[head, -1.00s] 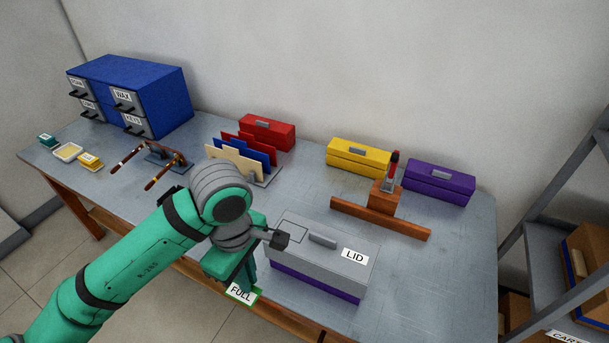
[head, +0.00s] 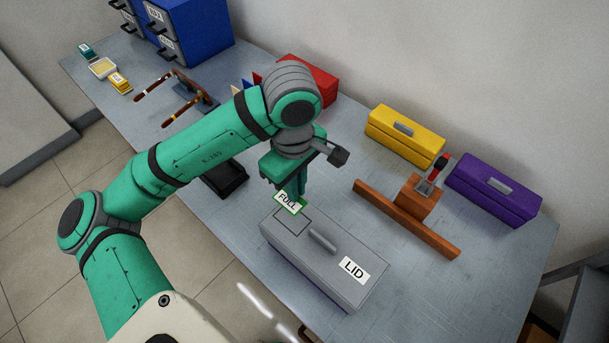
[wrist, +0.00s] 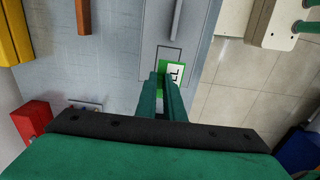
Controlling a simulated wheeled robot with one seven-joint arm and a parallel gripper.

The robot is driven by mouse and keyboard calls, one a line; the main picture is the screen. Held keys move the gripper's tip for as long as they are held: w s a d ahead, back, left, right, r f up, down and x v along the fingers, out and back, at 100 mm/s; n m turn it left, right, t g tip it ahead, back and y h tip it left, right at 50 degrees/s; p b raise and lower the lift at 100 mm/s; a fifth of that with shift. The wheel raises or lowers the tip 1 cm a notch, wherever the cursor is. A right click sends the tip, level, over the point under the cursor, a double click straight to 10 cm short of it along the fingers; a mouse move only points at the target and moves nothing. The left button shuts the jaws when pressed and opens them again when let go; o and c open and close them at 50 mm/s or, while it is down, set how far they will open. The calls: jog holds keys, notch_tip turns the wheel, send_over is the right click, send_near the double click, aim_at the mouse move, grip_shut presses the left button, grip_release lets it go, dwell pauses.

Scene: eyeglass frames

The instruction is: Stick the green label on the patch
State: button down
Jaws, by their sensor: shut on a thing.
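My gripper (head: 297,190) is shut on the green-edged label (head: 288,203), which reads FULL. In the head view the label is tilted and appears over the far-left end of the grey lid (head: 345,271), close to the outlined square patch (head: 292,222). In the wrist view the fingertips (wrist: 163,77) pinch the label (wrist: 176,69), which covers part of the patch (wrist: 162,52). I cannot tell whether the label touches the lid. The lid has a handle and a LID sticker and sits on a purple box (head: 337,298).
Eyeglass frames (head: 178,92) and a blue drawer unit (head: 205,30) are at left.

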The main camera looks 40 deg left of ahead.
jog(key=shift+d+f, duration=0.1)
dwell(0.3)
send_over(298, 215)
jog(key=shift+f, duration=3.3)
jog(key=shift+f, duration=1.2)
jog(key=c, duration=1.8)
grip_release()
jog(key=shift+r, duration=0.1)
jog(key=shift+r, duration=3.4)
